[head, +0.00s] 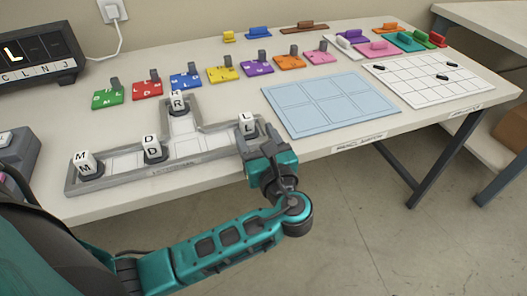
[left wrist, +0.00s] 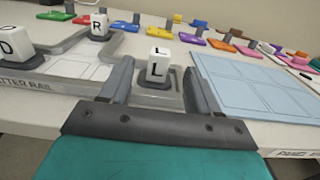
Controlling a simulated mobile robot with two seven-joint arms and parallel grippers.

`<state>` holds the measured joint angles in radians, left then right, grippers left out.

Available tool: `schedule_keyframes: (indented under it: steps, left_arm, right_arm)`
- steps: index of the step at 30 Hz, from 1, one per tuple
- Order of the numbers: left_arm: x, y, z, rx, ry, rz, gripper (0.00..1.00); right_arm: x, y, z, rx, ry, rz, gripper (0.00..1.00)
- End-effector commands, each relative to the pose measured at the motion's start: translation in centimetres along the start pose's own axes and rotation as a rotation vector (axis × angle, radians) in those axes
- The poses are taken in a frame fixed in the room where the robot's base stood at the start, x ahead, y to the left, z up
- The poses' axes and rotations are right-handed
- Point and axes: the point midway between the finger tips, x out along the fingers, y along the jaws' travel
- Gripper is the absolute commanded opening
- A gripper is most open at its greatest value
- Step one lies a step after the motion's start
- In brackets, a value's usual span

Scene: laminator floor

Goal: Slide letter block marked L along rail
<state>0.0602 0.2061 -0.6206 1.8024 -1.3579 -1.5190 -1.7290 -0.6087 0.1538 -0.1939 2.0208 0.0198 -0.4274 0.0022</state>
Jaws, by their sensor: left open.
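The white letter block marked L (head: 247,124) stands on a dark base at the right end of the grey letter rail (head: 122,175). In the left wrist view the L block (left wrist: 158,66) sits between the two fingers of my left gripper (left wrist: 160,82), which is open with a gap on each side. My left gripper also shows at the rail's right end in the head view (head: 261,142), and partly hides the block's base there. Blocks M (head: 85,162), D (head: 152,148) and R (head: 178,103) stand on the rail, R in its rear branch. My right gripper is not in view.
A pale blue grid panel (head: 330,104) lies just right of the rail. Coloured tiles with grey knobs (head: 222,73) line up behind it. A white grid board (head: 440,80) lies farther right. A dark display (head: 37,52) at the back left shows L.

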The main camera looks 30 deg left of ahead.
Motion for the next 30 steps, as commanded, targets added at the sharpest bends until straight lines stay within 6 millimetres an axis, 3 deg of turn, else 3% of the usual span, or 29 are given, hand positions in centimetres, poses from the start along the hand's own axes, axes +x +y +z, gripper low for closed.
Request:
schedule_keyframes:
  steps: [6,12,25,30]
  left_arm:
    - [4.2,0.0,-0.1,0.001,-0.003,0.001,0.62]
    - [6.5,0.0,-0.1,0.000,-0.001,0.000,0.62]
    - [7.3,0.0,0.0,0.000,0.001,-0.001,0.62]
    - [7.3,0.0,0.0,0.000,0.001,-0.001,0.46]
  right_arm:
    - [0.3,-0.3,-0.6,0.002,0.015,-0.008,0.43]
    - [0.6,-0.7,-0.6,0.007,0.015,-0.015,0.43]
    - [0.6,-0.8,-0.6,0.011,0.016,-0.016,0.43]
    - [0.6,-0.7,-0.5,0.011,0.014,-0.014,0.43]
